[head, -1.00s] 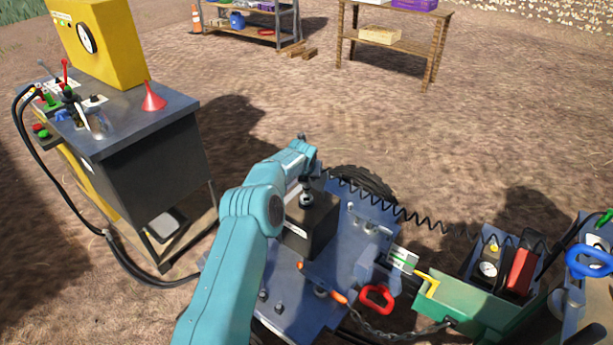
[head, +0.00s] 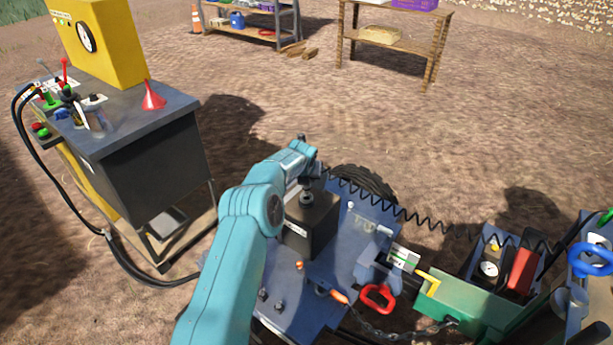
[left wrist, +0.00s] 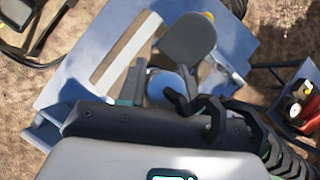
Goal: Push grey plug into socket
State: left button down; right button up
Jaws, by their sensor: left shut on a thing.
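My left gripper (head: 307,197) is at the end of the teal arm, over the dark box on the blue deck. It is shut on the grey plug, whose body is mostly hidden by the gripper; a black coiled cable runs from there to the right. In the left wrist view, black cable hooks (left wrist: 195,105) show in front of the jaws. A round blue part (left wrist: 168,88) lies beyond them, with a grey rounded flap (left wrist: 188,40) behind it. I cannot tell which part is the socket or whether the plug touches it. My right gripper is not in view.
The blue deck (head: 340,262) carries the dark box (head: 305,228), a red ring handle (head: 378,297) and orange-tipped parts. A green box (head: 470,308) and a gauge (head: 488,269) stand right. A bench with a red funnel (head: 152,96) stands left.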

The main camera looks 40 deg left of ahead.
pick_arm(q)
jog(key=shift+f+b, duration=1.75)
jog(key=shift+f, duration=0.35)
dwell(0.5)
jog(key=shift+c, duration=1.4)
grip_release()
jog(key=shift+r+p, duration=2.2)
jog(key=shift+r, duration=1.35)
jog(key=shift+s+f, duration=0.1)
